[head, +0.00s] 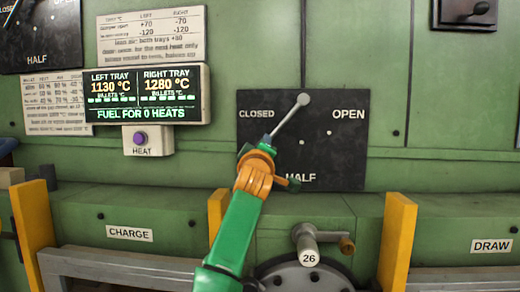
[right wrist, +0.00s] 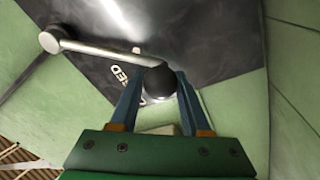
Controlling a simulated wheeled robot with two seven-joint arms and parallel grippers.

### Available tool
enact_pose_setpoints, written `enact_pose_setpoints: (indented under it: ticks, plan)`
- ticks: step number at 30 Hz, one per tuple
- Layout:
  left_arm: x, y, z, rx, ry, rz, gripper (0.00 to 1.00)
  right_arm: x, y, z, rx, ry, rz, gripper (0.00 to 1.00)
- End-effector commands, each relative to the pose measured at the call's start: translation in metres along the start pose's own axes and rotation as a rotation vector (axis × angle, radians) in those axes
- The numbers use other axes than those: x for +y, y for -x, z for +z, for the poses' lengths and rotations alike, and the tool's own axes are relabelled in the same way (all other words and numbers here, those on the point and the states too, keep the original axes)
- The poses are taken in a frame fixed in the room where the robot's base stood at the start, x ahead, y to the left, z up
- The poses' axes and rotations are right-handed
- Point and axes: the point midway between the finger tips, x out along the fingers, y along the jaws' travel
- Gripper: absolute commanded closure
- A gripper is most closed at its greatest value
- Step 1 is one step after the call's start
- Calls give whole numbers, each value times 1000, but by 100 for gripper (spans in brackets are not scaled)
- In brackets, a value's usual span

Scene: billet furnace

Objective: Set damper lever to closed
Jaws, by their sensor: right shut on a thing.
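The damper lever (head: 289,117) is a pale rod on a black plate (head: 340,135) marked CLOSED, OPEN and HALF. Its round silver hub is at the upper right end, and the rod slants down-left, pointing between CLOSED and HALF. In the right wrist view the rod (right wrist: 100,51) runs from the hub at left to a black knob (right wrist: 158,82). My right gripper (head: 267,141) is shut on this knob, its blue fingers on either side; it also shows in the right wrist view (right wrist: 157,95). In the head view the gripper mostly hides the knob. My left gripper is out of view.
A display (head: 150,95) with tray temperatures and a HEAT button (head: 140,139) are to the left. A second black plate (head: 42,40) is at the upper left. Yellow posts (head: 397,240) and a crank marked 26 (head: 308,255) stand below.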

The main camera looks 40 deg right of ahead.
Motion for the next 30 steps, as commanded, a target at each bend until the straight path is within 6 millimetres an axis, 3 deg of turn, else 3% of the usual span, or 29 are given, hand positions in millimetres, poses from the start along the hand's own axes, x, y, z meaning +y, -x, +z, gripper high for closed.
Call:
enact_pose_setpoints:
  ticks: [7,8,10,11,20,24,30]
  plan:
    - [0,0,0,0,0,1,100,1,0,-1,2,1,3,100]
    - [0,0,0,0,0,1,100,1,0,-1,2,1,3,48]
    - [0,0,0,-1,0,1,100,1,0,-1,2,1,3,29]
    - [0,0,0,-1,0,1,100,1,0,-1,2,1,3,24]
    - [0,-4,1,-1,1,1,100,-1,3,0,1,0,3,24]
    - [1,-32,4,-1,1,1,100,-7,30,4,4,-3,5,24]
    - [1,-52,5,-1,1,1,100,-4,66,1,4,0,4,24]
